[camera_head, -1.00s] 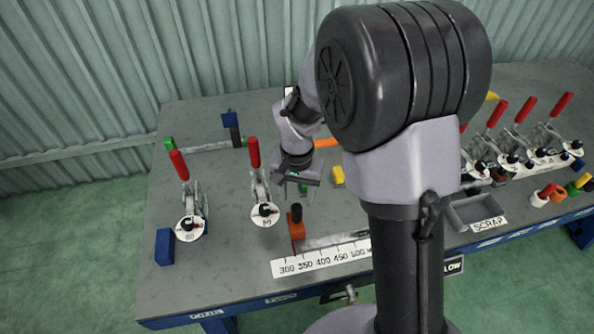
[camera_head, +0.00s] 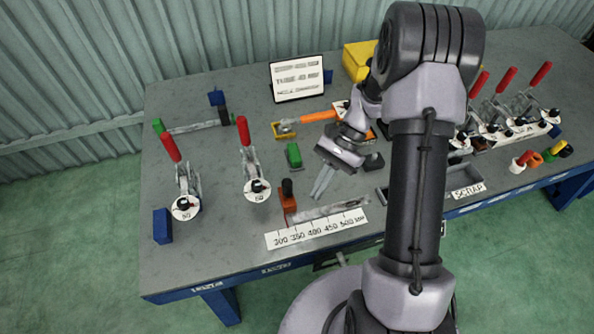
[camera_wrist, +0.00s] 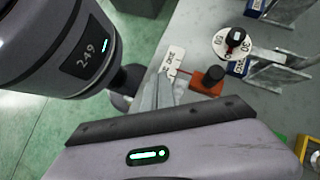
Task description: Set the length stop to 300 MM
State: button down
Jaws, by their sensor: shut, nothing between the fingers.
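The length stop (camera_head: 289,205) is an orange block with a black knob, at the left end of a grey rail (camera_head: 330,209). A white scale plate (camera_head: 275,241) marked from 300 to 500 MM lies in front of it. The block stands near the 300 and 350 marks; its exact reading cannot be told. My gripper (camera_head: 318,195) is shut and empty, fingers pointing down, to the right of the stop and behind the rail. The wrist view shows the fingers (camera_wrist: 156,92) beside the scale plate (camera_wrist: 173,60), with the orange stop (camera_wrist: 206,84) and its knob apart from them.
Two red-handled toggle clamps (camera_head: 250,175) stand left of the stop, with a blue block (camera_head: 162,226) at the table's left. A green block (camera_head: 293,155) lies behind the stop. A display (camera_head: 297,78) stands at the back. A scrap tray (camera_head: 384,194) is at the right.

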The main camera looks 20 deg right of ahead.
jog(key=d+f+m+t+y, duration=0.2)
jog(key=d+m+t+y, duration=0.1)
jog(key=m+t, duration=0.1)
jog(key=s+d+f+m+t+y, duration=0.1)
jog(key=d+f+m+t+y, duration=0.1)
jog(key=d+m+t+y, duration=0.1)
jog(key=d+f+m+t+y, duration=0.2)
jog(key=d+m+t+y, duration=0.1)
jog(key=m+t, duration=0.1)
jog(key=shift+s+d+f+m+t, duration=0.35)
jog(key=shift+d+f+m+t, duration=0.05)
jog(key=shift+t, duration=0.2)
jog(key=shift+w+f+t, duration=0.1)
jog(key=shift+w+t, duration=0.15)
jog(key=shift+t, duration=0.05)
jog(key=b, duration=0.1)
send_over(292, 201)
jog(key=d, duration=0.3)
jog(key=shift+d, duration=0.15)
jog(key=a, duration=0.3)
jog(key=shift+s+a, duration=0.1)
jog(key=shift+a, duration=0.1)
